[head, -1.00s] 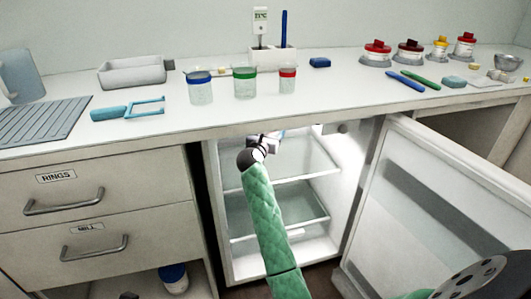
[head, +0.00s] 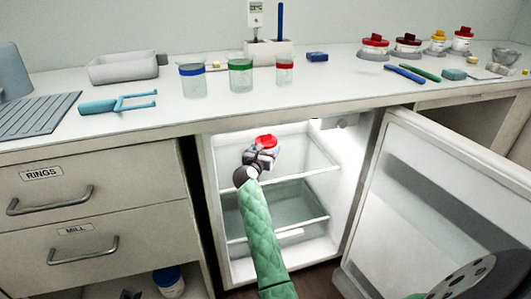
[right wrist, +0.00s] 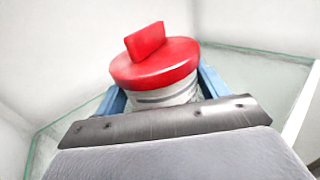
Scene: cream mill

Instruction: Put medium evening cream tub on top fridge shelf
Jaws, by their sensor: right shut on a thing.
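A tub with a red lid and a raised red grip (head: 265,142) is inside the open fridge, above or on the top glass shelf (head: 308,173). My right gripper (head: 264,153) reaches into the fridge and is shut on this tub. In the right wrist view the red-lidded tub (right wrist: 155,65) stands nearly upright between the blue fingers (right wrist: 165,92). Its base is hidden behind the gripper, so I cannot tell whether it touches the shelf. Its label cannot be read. My left gripper is not in view.
The fridge door (head: 435,205) stands open to the right. The counter edge (head: 300,120) runs just above the fridge opening. A lower shelf (head: 290,235) looks empty. Several jars and lidded tubs stand on the counter; drawers (head: 90,195) are at left.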

